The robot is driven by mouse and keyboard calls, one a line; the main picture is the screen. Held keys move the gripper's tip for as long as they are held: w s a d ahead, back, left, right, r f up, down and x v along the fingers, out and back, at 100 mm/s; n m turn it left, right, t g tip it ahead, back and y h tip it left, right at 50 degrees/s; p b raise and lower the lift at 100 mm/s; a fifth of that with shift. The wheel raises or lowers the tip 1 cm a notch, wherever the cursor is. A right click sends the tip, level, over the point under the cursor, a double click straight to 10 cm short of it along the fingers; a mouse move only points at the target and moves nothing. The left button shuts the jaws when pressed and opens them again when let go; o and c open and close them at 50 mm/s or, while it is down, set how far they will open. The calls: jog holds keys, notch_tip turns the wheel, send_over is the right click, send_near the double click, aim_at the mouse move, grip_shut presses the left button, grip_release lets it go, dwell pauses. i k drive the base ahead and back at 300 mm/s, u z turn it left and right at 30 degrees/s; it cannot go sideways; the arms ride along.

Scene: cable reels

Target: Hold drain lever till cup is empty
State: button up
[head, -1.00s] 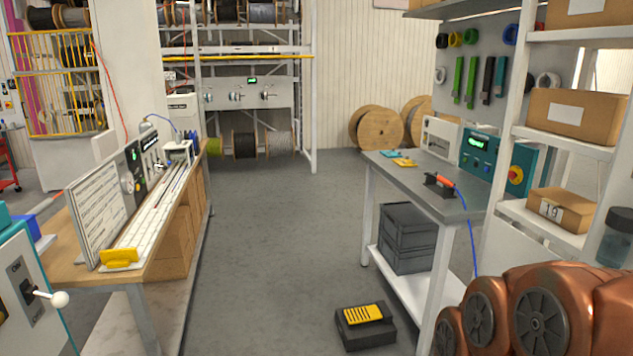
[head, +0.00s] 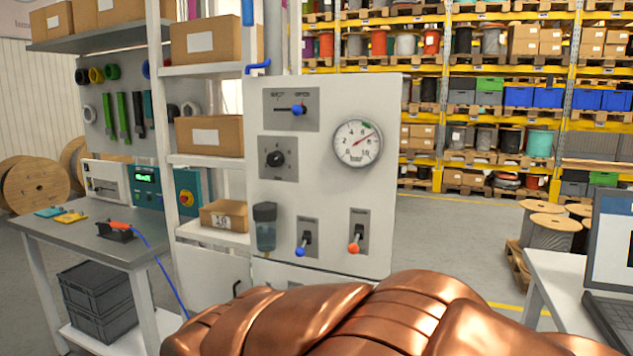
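A pale upright panel (head: 337,102) stands in the middle of the head view. A clear cup (head: 265,236) with a dark top hangs at its lower left; I cannot tell how much liquid is in it. To the right of the cup is a small lever with a blue knob (head: 301,250), its knob down and to the left. Further right is a lever with an orange knob (head: 354,247), also low. Their labels are too small to read, so I cannot tell which is the drain lever. My gripper is not in view; only my copper-coloured arm shows at the bottom.
Above the levers are a blue-ended handle (head: 298,110) pointing right, a black knob (head: 276,158) and a round gauge (head: 358,143). A workbench (head: 75,223) stands left; a table with a laptop (head: 612,270) stands right.

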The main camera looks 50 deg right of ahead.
aim_at(299, 252)
jog(key=z, duration=1.6)
